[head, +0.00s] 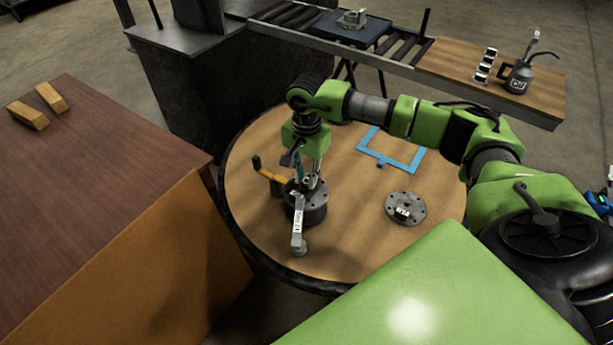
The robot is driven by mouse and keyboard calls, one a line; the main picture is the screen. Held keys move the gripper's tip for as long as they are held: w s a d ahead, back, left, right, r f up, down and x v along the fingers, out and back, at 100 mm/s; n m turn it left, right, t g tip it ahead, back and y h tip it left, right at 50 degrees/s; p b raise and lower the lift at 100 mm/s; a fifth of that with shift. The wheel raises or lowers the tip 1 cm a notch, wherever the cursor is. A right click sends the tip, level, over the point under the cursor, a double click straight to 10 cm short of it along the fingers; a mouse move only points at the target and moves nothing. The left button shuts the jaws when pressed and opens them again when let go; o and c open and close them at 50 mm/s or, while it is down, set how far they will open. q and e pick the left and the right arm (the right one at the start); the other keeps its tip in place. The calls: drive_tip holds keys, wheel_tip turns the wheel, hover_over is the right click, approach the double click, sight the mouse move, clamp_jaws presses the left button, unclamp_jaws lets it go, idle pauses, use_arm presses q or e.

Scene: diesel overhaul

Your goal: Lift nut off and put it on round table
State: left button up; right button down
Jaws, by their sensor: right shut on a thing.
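My right gripper (307,180) points down at the top of a dark round flanged part (313,212) on the round table (352,240). Its jaws are shut on the nut, which is small and mostly hidden between the fingers. I cannot tell whether the nut is clear of the part below. A grey bar-shaped tool with a white label (298,228) extends from the part toward the table's front. My left gripper is not in view.
A grey disc with holes (405,207) and a blue frame (413,165) are on the table. A yellow-orange tool (268,174) is left of the dark part. A brown cabinet (110,150) stands left. Bare wood shows between disc and dark part.

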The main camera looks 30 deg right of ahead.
drive_tip(key=shift+s+r+p, duration=0.1)
drive_tip(key=shift+r+p, duration=0.85)
drive_tip(key=shift+r, duration=1.35)
